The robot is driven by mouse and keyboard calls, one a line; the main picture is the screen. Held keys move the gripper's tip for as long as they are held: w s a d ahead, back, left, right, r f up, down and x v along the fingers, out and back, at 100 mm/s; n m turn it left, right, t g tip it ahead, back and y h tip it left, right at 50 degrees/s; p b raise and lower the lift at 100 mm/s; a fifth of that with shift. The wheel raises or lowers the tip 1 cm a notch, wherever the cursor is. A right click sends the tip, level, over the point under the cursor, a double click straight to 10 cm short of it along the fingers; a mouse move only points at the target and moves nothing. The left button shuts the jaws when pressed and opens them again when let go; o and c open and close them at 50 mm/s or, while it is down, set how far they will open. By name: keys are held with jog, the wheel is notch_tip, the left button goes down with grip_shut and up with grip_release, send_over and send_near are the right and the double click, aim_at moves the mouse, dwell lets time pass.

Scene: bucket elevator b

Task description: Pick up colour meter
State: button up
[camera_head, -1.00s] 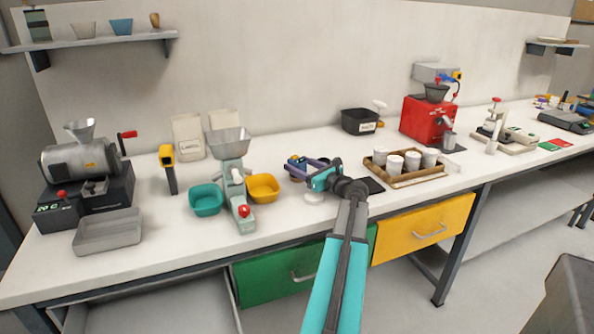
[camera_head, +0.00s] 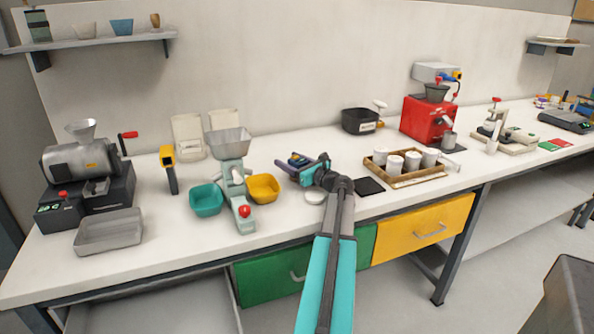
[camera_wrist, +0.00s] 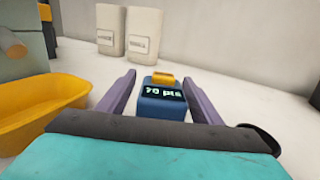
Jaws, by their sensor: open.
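The colour meter (camera_wrist: 162,98) is a small blue block with a yellow top and a dark display reading "70 pts". In the wrist view it stands on the bench between the two purple fingers of my gripper (camera_wrist: 160,92), with a gap visible on each side. My gripper is open. In the head view my gripper (camera_head: 302,168) reaches left over the bench, and the meter (camera_head: 295,158) shows just at its fingers, partly hidden.
A yellow bin (camera_head: 263,188) sits close left of my gripper, beside the machine (camera_head: 235,180). A white round item (camera_head: 315,197) and a black pad (camera_head: 369,186) lie near my arm. A wooden tray (camera_head: 405,181) with several white cups stands at right. Two labelled bags (camera_wrist: 128,32) stand behind.

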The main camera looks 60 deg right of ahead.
grip_shut()
dwell(0.4)
jog(key=shift+r, duration=0.1)
jog(key=shift+r, duration=1.45)
jog(key=shift+a+r, duration=0.1)
jog(key=shift+r, duration=0.2)
jog(key=s+a+r, duration=0.1)
jog(key=s+a, duration=0.8)
jog(key=a, duration=0.3)
jog(key=shift+s+a+r+b, duration=0.2)
jog(key=shift+s+b, duration=0.2)
jog(key=shift+b, duration=0.05)
